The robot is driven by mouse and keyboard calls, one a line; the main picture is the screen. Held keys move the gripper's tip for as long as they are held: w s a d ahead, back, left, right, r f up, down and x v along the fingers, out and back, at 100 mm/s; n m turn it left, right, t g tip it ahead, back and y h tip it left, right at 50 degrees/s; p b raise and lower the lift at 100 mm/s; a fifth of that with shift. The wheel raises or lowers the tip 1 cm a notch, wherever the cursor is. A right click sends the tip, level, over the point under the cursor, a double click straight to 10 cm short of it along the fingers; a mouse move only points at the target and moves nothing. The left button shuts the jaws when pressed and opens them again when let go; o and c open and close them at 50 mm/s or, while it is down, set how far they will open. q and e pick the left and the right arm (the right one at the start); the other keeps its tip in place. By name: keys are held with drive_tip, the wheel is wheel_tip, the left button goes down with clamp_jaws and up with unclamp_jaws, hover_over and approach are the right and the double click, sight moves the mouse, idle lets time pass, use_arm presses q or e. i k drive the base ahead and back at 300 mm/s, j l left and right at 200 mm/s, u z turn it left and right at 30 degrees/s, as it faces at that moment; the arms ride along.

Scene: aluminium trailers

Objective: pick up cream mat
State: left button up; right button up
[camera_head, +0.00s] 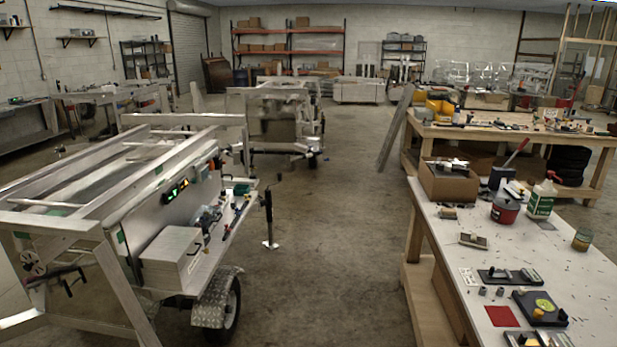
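I cannot make out a clear cream mat in the head view. A small pale flat piece with dark marks (468,276) lies near the left edge of the white-topped workbench (440,232) at the right. I cannot tell whether it is the mat. A flat red square (503,316) lies closer to me on the same bench. Neither of my grippers shows in this view.
On the bench are a cardboard box (449,184), a red can (506,208), a white-green bottle (541,199), a jar (582,240) and several tools. An aluminium trailer (170,229) stands at the left. The concrete floor (315,240) between them is clear.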

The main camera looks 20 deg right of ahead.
sight(472, 240)
drive_tip(key=i+z, duration=0.25)
drive_tip(key=z, duration=0.2)
drive_tip(key=i+z, duration=0.4)
drive_tip(key=i+j+z, duration=0.1)
drive_tip(key=z, duration=0.35)
drive_tip(key=i+j+z, duration=0.25)
drive_tip(key=z, duration=0.15)
drive_tip(key=i+j+z, duration=0.25)
drive_tip(key=z, duration=0.2)
